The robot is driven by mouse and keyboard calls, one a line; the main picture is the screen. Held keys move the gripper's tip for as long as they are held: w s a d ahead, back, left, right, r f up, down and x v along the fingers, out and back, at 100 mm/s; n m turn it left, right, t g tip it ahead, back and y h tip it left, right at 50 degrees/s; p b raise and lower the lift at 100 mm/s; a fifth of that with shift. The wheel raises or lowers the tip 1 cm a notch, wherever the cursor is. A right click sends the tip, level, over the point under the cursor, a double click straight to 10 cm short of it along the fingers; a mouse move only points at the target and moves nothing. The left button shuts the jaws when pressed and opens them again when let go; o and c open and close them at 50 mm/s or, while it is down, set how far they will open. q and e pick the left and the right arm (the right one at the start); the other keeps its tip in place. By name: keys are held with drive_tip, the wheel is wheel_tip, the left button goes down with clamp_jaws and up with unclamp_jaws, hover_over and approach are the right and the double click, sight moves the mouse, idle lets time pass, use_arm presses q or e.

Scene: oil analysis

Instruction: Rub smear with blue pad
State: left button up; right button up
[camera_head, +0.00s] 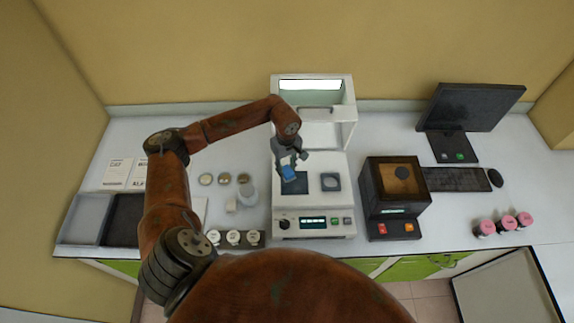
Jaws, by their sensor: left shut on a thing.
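My left gripper (289,162) is shut on a small blue pad (289,173). It points down over the white instrument (315,168) in the middle of the counter. The pad is at a dark square window (299,187) on the left of the instrument's top. I cannot tell whether the pad touches that surface. The gripper and pad cover part of the window, and no smear can be made out. My right gripper is not in view.
A dark box device (393,183) stands right of the instrument. A white glass-fronted chamber (347,110) stands behind. Jars (233,237), small round dishes (224,178) and a bottle (249,195) are on the left. Pink-capped jars (506,223), a monitor (470,105) and a keyboard (457,179) are on the right.

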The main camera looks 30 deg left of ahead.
use_arm(q)
drive_tip(key=shift+r, duration=1.1)
drive_tip(key=shift+d, duration=0.1)
